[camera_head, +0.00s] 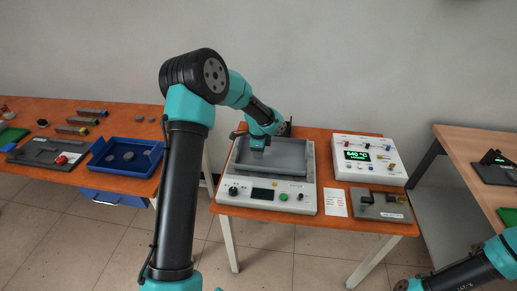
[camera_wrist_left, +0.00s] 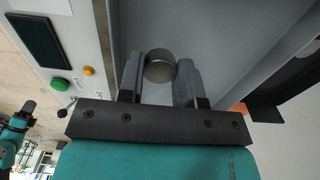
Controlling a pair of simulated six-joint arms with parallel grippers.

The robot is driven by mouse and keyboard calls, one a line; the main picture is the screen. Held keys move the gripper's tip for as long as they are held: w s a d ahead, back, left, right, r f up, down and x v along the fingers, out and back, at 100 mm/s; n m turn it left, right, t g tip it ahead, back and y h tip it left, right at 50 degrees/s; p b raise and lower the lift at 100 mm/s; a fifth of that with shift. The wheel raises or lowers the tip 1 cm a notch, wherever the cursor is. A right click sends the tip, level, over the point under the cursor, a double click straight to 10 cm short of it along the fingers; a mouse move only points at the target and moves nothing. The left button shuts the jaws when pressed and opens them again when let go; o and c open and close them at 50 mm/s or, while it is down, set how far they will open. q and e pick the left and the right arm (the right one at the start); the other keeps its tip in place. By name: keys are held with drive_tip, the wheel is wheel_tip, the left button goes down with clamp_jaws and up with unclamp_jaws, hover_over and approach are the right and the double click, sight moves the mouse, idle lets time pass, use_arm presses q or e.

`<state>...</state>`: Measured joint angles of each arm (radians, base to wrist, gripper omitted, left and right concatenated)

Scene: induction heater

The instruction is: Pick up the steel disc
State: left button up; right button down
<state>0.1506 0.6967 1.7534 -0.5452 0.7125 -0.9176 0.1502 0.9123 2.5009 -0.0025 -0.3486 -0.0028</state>
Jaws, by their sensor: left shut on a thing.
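The steel disc (camera_wrist_left: 160,66) is a small grey metal round, seen in the left wrist view between the two fingers of my left gripper (camera_wrist_left: 160,82). The gripper is shut on it, with a finger on each side. Behind the disc is the grey tray-like top of the heater. In the head view my left gripper (camera_head: 258,150) is over the grey recessed top of the white heater (camera_head: 300,191), and the disc cannot be made out there. Only part of my right arm shows at the lower right; its gripper is not in view.
A white box with a green display (camera_head: 357,155) stands right of the heater, with a grey fixture (camera_head: 381,205) in front. The left table holds a blue tray (camera_head: 152,170) with several round pieces and a grey board (camera_head: 30,152). The heater's raised walls surround its recess.

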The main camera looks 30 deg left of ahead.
use_arm(q)
drive_tip(key=s+d, duration=0.2)
drive_tip(key=s, duration=0.1)
drive_tip(key=s+d, duration=0.2)
drive_tip(key=s, duration=0.1)
drive_tip(key=s+d+r, duration=0.1)
drive_tip(key=s+d, duration=0.1)
drive_tip(key=s, duration=0.2)
drive_tip(key=shift+s+d, duration=0.1)
